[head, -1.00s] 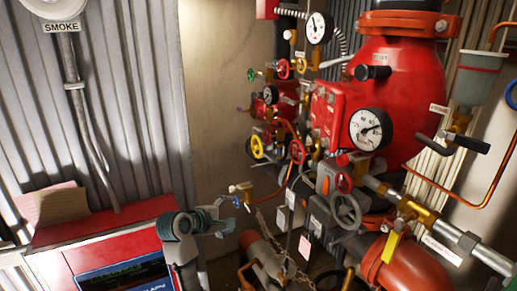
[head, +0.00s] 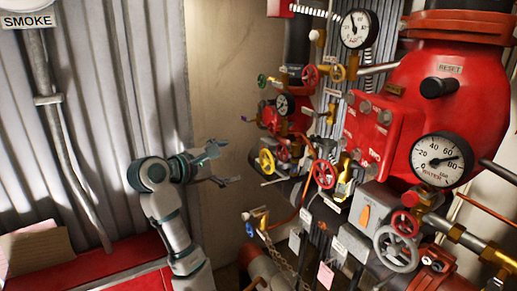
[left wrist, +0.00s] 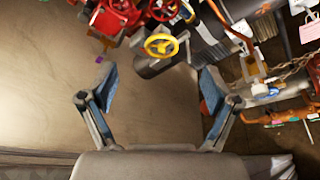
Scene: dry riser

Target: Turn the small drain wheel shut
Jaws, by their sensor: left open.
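Several small handwheels sit on the red valve assembly in the head view, and I cannot read which one is the drain wheel. A yellow wheel (head: 267,160) is nearest my left gripper (head: 228,166). A larger red wheel (head: 325,174) is to its right, and another red wheel (head: 310,76) is higher up. A small red wheel (head: 405,223) sits above a grey wheel (head: 397,250). My left gripper is open and empty, left of the yellow wheel and apart from it. In the left wrist view the yellow wheel (left wrist: 161,45) lies beyond the open fingers (left wrist: 158,82). My right gripper is not seen.
A big red valve body (head: 430,120) with a gauge (head: 440,161) fills the right. A blue-handled valve (head: 250,229) and a hanging chain are low in the middle. A red cabinet (head: 90,268) stands at lower left. Bare beige wall (head: 225,90) lies behind the gripper.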

